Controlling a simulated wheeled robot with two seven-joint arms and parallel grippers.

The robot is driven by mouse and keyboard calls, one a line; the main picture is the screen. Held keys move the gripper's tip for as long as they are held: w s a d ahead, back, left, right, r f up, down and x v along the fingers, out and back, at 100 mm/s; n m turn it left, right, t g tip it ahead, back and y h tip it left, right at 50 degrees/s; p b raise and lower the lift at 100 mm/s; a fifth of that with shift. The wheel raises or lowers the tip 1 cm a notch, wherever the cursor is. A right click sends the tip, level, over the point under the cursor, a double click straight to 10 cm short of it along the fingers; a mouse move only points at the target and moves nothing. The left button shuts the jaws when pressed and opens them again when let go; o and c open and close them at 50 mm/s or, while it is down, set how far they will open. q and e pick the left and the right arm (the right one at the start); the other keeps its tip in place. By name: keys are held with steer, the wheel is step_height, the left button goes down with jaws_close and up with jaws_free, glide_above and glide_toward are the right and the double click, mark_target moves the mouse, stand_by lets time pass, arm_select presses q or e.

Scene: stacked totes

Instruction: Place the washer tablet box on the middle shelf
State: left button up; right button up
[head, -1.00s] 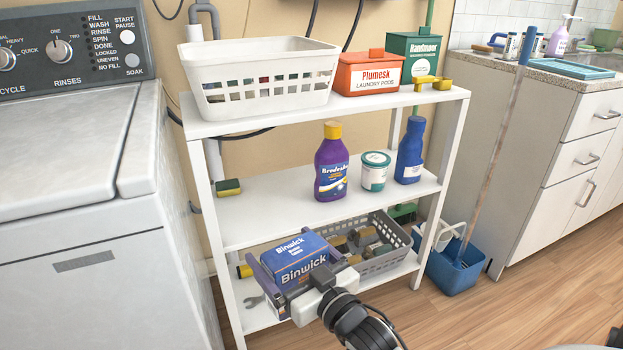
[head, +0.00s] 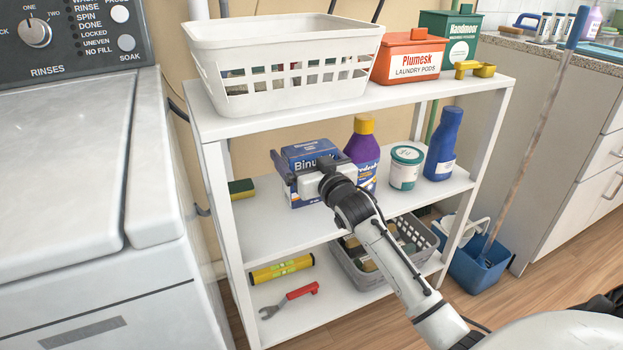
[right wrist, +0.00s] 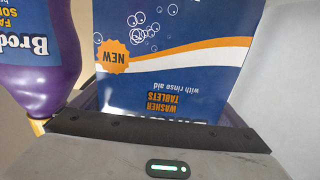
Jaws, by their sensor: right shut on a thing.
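The blue washer tablet box (head: 309,156) is at the middle shelf (head: 270,226), left of the purple bottle (head: 362,152). My right gripper (head: 308,182) is shut on it from the front, and its arm hides part of the box. Whether the box's base touches the shelf I cannot tell. In the right wrist view the box (right wrist: 170,75) fills the middle, upside down in the picture, between the fingers. The purple bottle (right wrist: 42,50) is close beside it there. My left gripper is not in view.
A white cup-like tub (head: 405,168) and a blue bottle (head: 443,145) stand right on the middle shelf; a sponge (head: 241,189) lies left. The top shelf (head: 290,120) is close above, with a white basket (head: 280,68). Below are a yellow level (head: 281,269), a wrench (head: 289,298) and a grey basket (head: 382,278).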

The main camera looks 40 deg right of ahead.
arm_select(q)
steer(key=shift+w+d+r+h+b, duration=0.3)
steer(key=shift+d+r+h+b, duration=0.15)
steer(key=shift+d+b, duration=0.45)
arm_select(e)
step_height(320, 180, down, 5)
steer(key=shift+f, duration=0.15)
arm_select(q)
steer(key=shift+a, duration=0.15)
arm_select(e)
steer(key=o, duration=1)
steer(key=shift+f, duration=0.15)
arm_select(q)
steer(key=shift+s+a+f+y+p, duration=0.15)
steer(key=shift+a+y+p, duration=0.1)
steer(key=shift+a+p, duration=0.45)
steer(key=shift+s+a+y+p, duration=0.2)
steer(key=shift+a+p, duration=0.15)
steer(key=shift+p, duration=0.55)
arm_select(e)
steer(key=v, duration=1.2)
